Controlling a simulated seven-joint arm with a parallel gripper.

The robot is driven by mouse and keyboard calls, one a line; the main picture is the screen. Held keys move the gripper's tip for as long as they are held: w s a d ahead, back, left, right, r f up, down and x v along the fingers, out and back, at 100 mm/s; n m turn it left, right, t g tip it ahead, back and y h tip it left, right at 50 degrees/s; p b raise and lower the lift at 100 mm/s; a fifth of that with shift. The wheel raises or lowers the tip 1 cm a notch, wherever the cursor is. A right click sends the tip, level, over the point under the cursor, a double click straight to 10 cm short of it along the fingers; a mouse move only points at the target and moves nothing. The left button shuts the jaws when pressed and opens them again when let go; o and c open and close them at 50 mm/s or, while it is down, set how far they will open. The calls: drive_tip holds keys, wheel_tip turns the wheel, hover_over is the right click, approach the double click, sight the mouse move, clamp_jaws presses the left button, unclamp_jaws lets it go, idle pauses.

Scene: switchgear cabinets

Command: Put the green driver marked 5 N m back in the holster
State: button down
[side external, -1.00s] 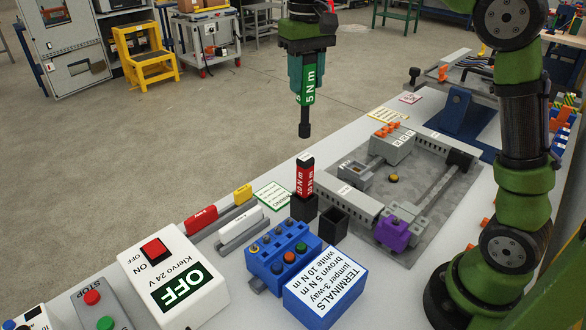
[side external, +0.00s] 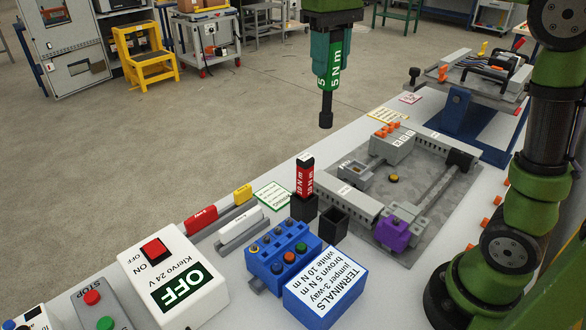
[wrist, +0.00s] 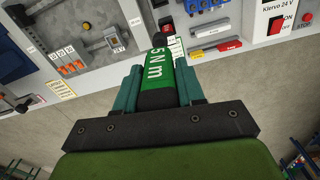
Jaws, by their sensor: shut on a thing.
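The green driver marked 5 N m (side external: 334,72) hangs upright, black tip down, held high above the bench. My gripper (side external: 327,50) is shut on its upper part; the teal fingers and the green driver also show in the wrist view (wrist: 157,80). The holster has two black square sockets. The rear socket (side external: 304,208) holds the red driver marked 10 N m (side external: 304,178). The front socket (side external: 334,227) is empty. The driver's tip is well above the holster and further back, apart from it.
A blue terminal box (side external: 283,258) and a TERMINALS label block (side external: 325,288) stand in front of the holster. A grey plate with rails and a purple part (side external: 398,232) lies to the right. The white OFF box (side external: 175,278) is at the left front.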

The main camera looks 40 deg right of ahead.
drive_tip(key=s+a+f+n, duration=0.1)
drive_tip(key=s+f, duration=0.1)
drive_tip(key=s, duration=0.4)
wheel_tip(320, 180, down, 24)
drive_tip(key=shift+w+a, duration=0.15)
drive_tip(key=shift+w, duration=0.25)
drive_tip(key=shift+f, duration=0.2)
drive_tip(key=c, duration=0.7)
unclamp_jaws()
drive_tip(key=shift+f, duration=0.1)
